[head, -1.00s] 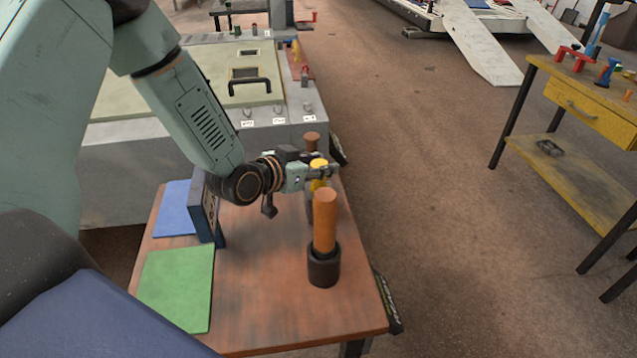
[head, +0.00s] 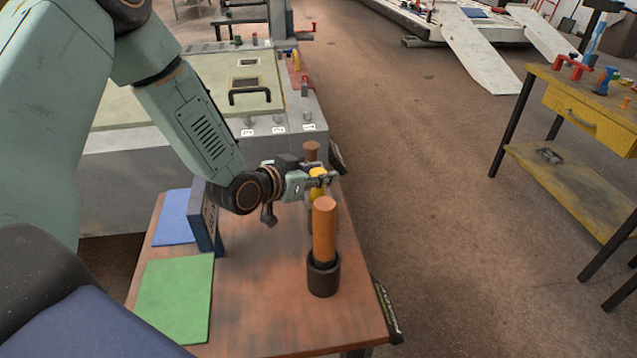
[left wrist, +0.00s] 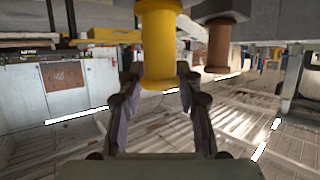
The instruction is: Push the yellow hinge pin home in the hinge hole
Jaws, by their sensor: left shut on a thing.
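The yellow hinge pin (head: 317,193) is at my left gripper (head: 318,180), over the far right part of the wooden bench. My left gripper is shut on it. In the left wrist view the yellow pin (left wrist: 158,45) stands large between the two dark fingers (left wrist: 158,88), its flanged end toward them. The jaws and arm cover much of the pin in the head view. I cannot make out the hinge hole, nor how deep the pin sits. My right gripper is not in view.
An orange-brown cylinder (head: 324,230) stands in a dark cup (head: 323,275) nearer on the bench (head: 265,290). A brown cylinder (head: 311,151) stands just beyond my gripper. A blue upright plate (head: 207,225), a blue mat (head: 174,220) and a green mat (head: 175,300) are to the left.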

